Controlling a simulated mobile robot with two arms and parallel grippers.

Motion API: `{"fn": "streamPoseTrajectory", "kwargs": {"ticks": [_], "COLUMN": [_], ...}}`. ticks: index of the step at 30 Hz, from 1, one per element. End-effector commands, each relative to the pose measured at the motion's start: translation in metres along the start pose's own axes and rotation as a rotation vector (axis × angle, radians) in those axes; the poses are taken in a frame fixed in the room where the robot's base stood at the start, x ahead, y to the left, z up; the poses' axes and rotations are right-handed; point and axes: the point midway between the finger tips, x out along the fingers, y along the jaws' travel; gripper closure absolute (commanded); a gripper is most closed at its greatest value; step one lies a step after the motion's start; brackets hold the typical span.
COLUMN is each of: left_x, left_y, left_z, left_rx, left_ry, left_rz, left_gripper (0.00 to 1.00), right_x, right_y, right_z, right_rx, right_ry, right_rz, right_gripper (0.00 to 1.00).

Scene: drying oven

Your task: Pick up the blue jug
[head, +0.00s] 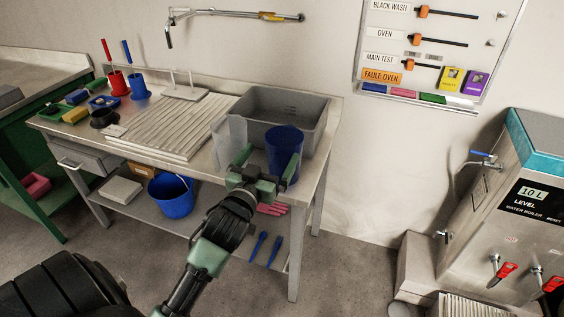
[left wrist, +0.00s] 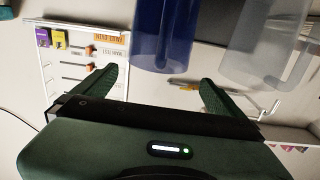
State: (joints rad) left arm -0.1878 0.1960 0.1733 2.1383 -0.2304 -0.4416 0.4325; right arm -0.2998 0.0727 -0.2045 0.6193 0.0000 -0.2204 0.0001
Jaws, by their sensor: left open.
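The blue jug (head: 284,142) stands upright at the front right of the bench, by the grey basin. My left gripper (head: 268,160) is just in front of it, open, one finger on either side of the jug's near face. In the left wrist view the blue jug (left wrist: 163,34) shows between and beyond the fingertips of my left gripper (left wrist: 158,80); nothing is clamped. I cannot tell whether a finger touches it. My right gripper is not in view.
A clear jug (head: 231,140) stands close to the left of the blue one. The grey basin (head: 262,103) is behind both. A ribbed drainboard (head: 180,127) lies left. A blue bucket (head: 172,196) sits on the lower shelf. A water boiler (head: 520,185) stands right; floor between is clear.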

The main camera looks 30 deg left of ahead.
Motion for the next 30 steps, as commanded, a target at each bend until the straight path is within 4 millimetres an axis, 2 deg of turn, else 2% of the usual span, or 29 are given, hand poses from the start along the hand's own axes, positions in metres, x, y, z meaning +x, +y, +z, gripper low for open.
{"fn": "streamPoseTrajectory", "kwargs": {"ticks": [5,13,22,23,30], "left_x": [0.021,0.06,0.066,0.066,0.066], "left_y": [0.001,0.003,0.003,0.003,0.003], "left_z": [0.0,0.003,0.004,0.004,0.004], "left_rx": [0.0,0.0,0.0,0.0,0.0], "left_ry": [-0.001,-0.001,-0.003,-0.003,-0.003], "left_rz": [0.0,0.001,0.001,0.001,0.001], "left_gripper": [0.0,0.0,0.0,0.03,0.7], "right_x": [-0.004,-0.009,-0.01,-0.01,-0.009], "right_y": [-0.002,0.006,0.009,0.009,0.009], "right_z": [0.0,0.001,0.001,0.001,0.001], "right_rx": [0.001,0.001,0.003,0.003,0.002], "right_ry": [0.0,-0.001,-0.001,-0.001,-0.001], "right_rz": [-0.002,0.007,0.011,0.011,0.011], "right_gripper": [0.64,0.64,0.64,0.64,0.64]}}
